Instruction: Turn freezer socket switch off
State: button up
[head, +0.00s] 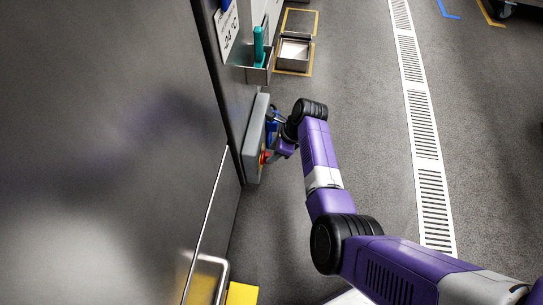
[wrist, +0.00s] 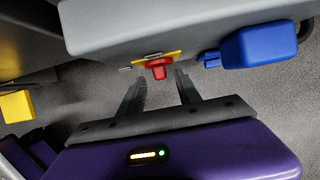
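The socket box (head: 254,140) is a grey housing on the side of the steel freezer wall; its grey underside also fills the top of the wrist view (wrist: 110,22). A small red switch (wrist: 158,68) sits on a yellow plate (wrist: 170,57) on that box. A blue plug (wrist: 262,45) sits on the box to the right of the switch. My gripper (wrist: 161,75) is open, with its two dark fingers apart and the red switch between or just beyond their tips. I cannot tell whether either finger touches it. In the head view the arm partly hides the box front.
A small bin (head: 260,72) holding a teal object is beyond the box. A metal container (head: 293,54) stands on the floor. Floor around the drain grate (head: 420,120) is clear.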

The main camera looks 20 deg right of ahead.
jog(key=shift+b+x, duration=0.3)
jog(key=shift+x, duration=0.5)
jog(key=shift+c, duration=0.4)
grip_shut()
